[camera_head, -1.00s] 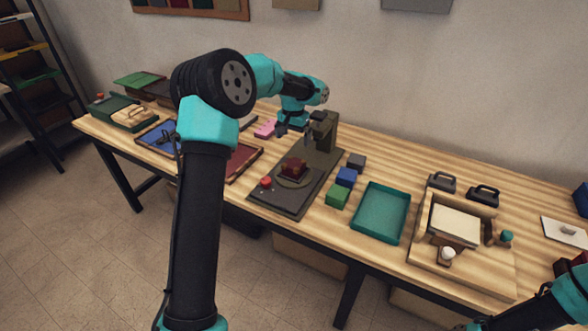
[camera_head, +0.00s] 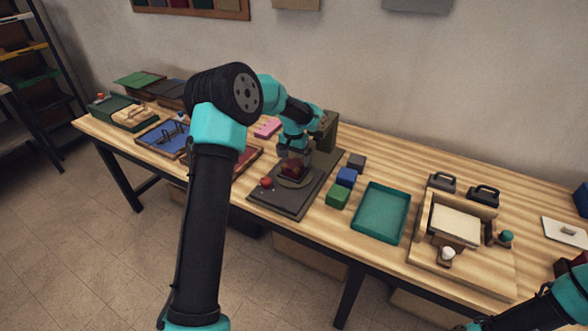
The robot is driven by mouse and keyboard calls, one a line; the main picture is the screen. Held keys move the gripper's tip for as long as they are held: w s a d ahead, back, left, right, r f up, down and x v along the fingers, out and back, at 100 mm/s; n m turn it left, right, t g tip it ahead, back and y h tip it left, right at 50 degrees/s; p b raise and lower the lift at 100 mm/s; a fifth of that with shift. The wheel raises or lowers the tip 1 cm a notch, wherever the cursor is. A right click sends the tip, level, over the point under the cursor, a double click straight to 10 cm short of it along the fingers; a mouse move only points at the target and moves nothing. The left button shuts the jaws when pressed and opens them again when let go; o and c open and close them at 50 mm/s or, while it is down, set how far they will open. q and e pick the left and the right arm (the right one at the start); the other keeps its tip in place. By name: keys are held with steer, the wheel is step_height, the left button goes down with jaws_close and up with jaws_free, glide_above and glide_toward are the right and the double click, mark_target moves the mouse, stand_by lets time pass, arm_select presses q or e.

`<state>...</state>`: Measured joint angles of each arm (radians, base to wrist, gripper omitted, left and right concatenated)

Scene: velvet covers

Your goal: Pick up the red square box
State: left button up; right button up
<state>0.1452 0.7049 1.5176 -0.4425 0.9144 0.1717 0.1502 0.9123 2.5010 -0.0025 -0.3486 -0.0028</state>
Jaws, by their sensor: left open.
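The dark red square box (camera_head: 292,170) sits on the round plate of a dark press-like machine (camera_head: 285,203) in the middle of the table. My left gripper (camera_head: 293,158) is open and sits right above and around the top of the box. I cannot tell whether its fingers touch the box. Part of the box is hidden by the gripper. My right arm shows at the lower right corner, but its gripper is outside the view.
Green (camera_head: 337,196), blue (camera_head: 347,177) and dark grey (camera_head: 356,161) blocks stand right of the machine, beside a teal tray (camera_head: 381,213). A red knob (camera_head: 266,183) is on the machine's front left. A wooden fixture (camera_head: 464,262) stands farther right.

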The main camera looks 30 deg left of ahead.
mark_target(294, 163)
arm_select(q)
steer(key=shift+d+f, duration=0.1)
steer(key=shift+f, duration=2.25)
steer(key=shift+c, duration=0.5)
steer(key=c, duration=0.9)
